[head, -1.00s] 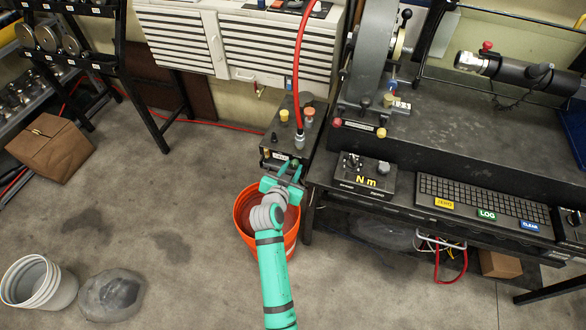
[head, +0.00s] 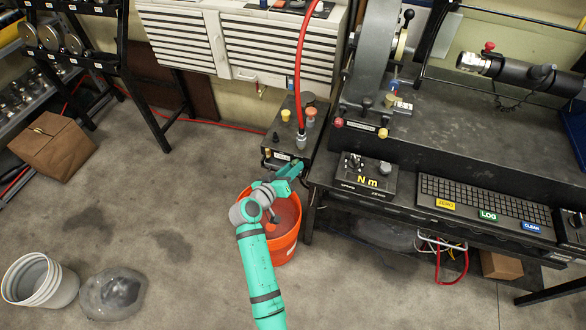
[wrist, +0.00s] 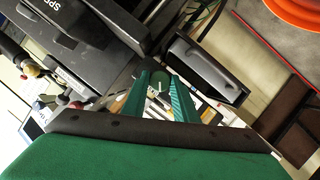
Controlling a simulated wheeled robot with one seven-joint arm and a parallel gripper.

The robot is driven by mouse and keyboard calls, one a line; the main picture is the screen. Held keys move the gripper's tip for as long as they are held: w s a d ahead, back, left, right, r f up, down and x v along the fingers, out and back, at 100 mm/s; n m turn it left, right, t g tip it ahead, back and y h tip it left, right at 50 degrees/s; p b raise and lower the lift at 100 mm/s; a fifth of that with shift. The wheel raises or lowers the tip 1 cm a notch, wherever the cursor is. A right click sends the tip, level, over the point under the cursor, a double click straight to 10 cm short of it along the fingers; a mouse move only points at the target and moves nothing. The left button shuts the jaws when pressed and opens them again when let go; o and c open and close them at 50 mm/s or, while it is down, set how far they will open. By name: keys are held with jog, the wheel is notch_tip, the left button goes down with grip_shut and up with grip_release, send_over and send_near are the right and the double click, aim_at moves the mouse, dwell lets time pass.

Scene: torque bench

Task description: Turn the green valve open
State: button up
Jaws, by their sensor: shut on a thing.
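My gripper (head: 292,171) is at the lower front of the black box with the red hose (head: 292,135). It is tilted to the right in the head view. In the wrist view the two green fingers (wrist: 160,98) are closed on a small part between their tips. How far the valve is turned cannot be told.
An orange bucket (head: 284,248) stands under my wrist, close to the arm. The black bench (head: 450,125) with a keyboard (head: 485,208) is to the right. A white bucket (head: 40,280) stands at the lower left.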

jog(key=n+h, duration=0.1)
jog(key=n, duration=0.2)
jog(key=n+h, duration=0.2)
jog(key=n, duration=0.1)
jog(key=shift+w+a+f+n+t+h, duration=0.1)
jog(key=shift+a+f+n+t+h, duration=0.1)
jog(key=shift+n+t+h, duration=0.15)
jog(key=shift+d+n, duration=0.25)
jog(key=shift+a, duration=0.15)
jog(key=o, duration=1)
